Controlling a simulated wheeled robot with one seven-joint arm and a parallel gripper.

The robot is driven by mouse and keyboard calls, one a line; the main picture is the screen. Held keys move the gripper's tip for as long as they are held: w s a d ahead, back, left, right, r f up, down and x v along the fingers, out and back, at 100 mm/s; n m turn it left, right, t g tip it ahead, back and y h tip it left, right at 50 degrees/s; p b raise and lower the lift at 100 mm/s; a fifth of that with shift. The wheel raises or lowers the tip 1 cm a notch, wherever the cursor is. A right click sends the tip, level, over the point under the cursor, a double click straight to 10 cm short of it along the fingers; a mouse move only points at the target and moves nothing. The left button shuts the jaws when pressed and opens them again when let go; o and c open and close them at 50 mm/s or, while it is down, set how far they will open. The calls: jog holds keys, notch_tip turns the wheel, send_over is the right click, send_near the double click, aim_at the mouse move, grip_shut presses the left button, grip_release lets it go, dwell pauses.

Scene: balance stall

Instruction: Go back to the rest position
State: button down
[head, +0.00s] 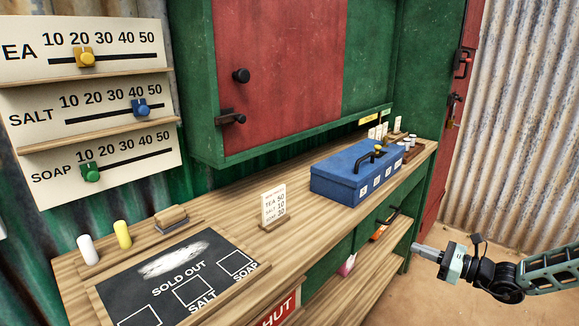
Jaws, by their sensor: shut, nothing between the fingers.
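My gripper (428,252) is at the right of the head view, in the air in front of the counter's right end. Its fingers point left and are together, with nothing between them. It appears apart from the counter and from the open shelf below. My arm reaches in from the right edge of the picture. The wooden counter (225,218) runs from the lower left to the right. A blue box (340,182) with a black handle stands on it, its lid closed.
A slate (200,265) marked SOLD OUT and a small price card (272,204) are on the counter. Slider boards (90,115) hang at left. A red and green cabinet (280,70) is above. Open floor (440,300) lies below my gripper; a corrugated wall (520,130) stands behind.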

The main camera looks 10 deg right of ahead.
jog(key=s+a+r+n+g+p, duration=0.1)
jog(key=s+a+r+n+g, duration=0.4)
jog(key=a, duration=0.3)
jog(key=s+a+r+n+g+h+p, duration=0.1)
jog(key=s+a+r+n+g, duration=0.35)
jog(key=a, duration=0.45)
jog(key=s+a+r+n+g+p, duration=0.25)
jog(key=a+n+g, duration=0.25)
jog(key=a+n, duration=0.3)
jog(key=s+a+r+n+h+p, duration=0.1)
jog(key=s+r+n+h, duration=0.2)
jog(key=s, duration=0.4)
jog(key=s+a+r+n+t+h+p, duration=0.1)
jog(key=s+a+r+n+h, duration=0.1)
jog(key=s+r+n+h, duration=0.2)
jog(key=s+a+r+n+h+p, duration=0.1)
jog(key=s+r+n+h, duration=0.2)
jog(key=s+r+n, duration=0.3)
jog(key=s+n, duration=0.4)
jog(key=s, duration=0.1)
jog(key=shift+s+a+r+t+h, duration=0.15)
jog(key=shift+a+r+t+h, duration=0.1)
jog(key=shift+r+t+h, duration=0.15)
